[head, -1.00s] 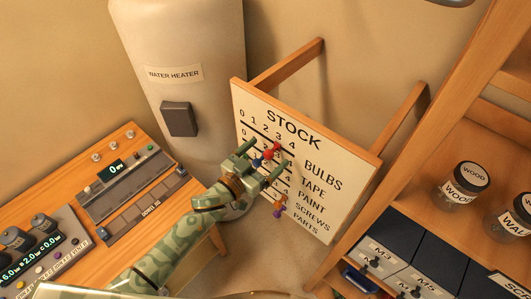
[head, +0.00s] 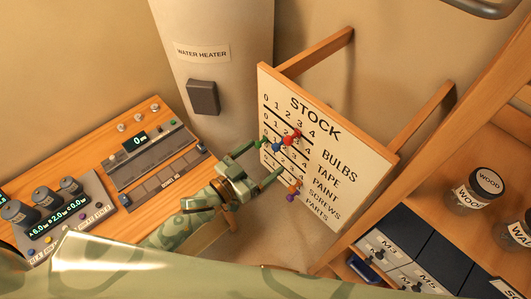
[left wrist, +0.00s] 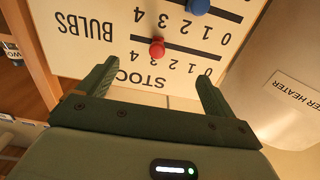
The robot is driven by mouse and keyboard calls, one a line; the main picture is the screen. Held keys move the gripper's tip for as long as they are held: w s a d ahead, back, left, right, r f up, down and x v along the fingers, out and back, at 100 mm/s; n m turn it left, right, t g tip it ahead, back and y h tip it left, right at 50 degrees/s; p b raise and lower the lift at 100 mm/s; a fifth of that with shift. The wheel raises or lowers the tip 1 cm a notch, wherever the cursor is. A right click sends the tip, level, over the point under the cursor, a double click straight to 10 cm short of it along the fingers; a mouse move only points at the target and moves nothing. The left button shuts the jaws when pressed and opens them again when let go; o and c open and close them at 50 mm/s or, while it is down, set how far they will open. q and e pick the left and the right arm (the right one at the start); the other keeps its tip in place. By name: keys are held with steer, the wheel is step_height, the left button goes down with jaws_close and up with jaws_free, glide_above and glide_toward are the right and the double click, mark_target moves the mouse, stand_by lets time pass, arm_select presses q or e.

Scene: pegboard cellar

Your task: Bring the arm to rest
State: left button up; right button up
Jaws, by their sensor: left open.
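My left gripper (head: 260,166) is open and empty, in front of the white stock board (head: 370,172) and a little to the left of its pegs. In the left wrist view its two dark green fingers (left wrist: 155,90) stand wide apart with nothing between them, pointing at the board. A red peg (head: 288,140) and a blue peg (head: 277,147) sit on the upper rows; they also show in the left wrist view as red (left wrist: 157,47) and blue (left wrist: 197,6). An orange peg (head: 296,183) and a purple peg (head: 291,197) sit lower. My right gripper is out of view.
A water heater (head: 215,55) stands behind the board. A wooden bench (head: 95,125) with instruments is at left. A wooden shelf (head: 420,195) with a jar (head: 478,190) and dark drawers (head: 395,240) is at right. One of my pale green arm links crosses the bottom foreground.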

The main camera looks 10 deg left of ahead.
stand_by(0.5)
arm_select(q)
steer(key=s+a+f+g+y+b, duration=0.2)
steer(key=s+a+f+y+b, duration=0.15)
steer(key=f, duration=0.85)
steer(key=s+a+f+n+g+y+b, duration=0.1)
steer(key=s+a+f+y+b, duration=0.3)
steer(key=f, duration=0.7)
steer(key=s+a+f+g+y+b, duration=0.25)
steer(key=a+f, duration=0.35)
steer(key=f, duration=0.6)
steer(key=s+a+f+n+g+b, duration=0.1)
steer(key=s+f+g+b, duration=0.3)
steer(key=s+f+b, duration=0.6)
steer(key=s+a+f+n+g+y+b, duration=0.1)
steer(key=s+f+g+b, duration=0.3)
steer(key=s+f+b, duration=0.6)
steer(key=s+a+f, duration=0.1)
steer(key=s+f, duration=0.8)
steer(key=f, duration=0.3)
steer(key=shift+a+f+n+b, duration=0.2)
steer(key=shift+f+n+b, duration=0.15)
steer(key=shift+n+b, duration=0.05)
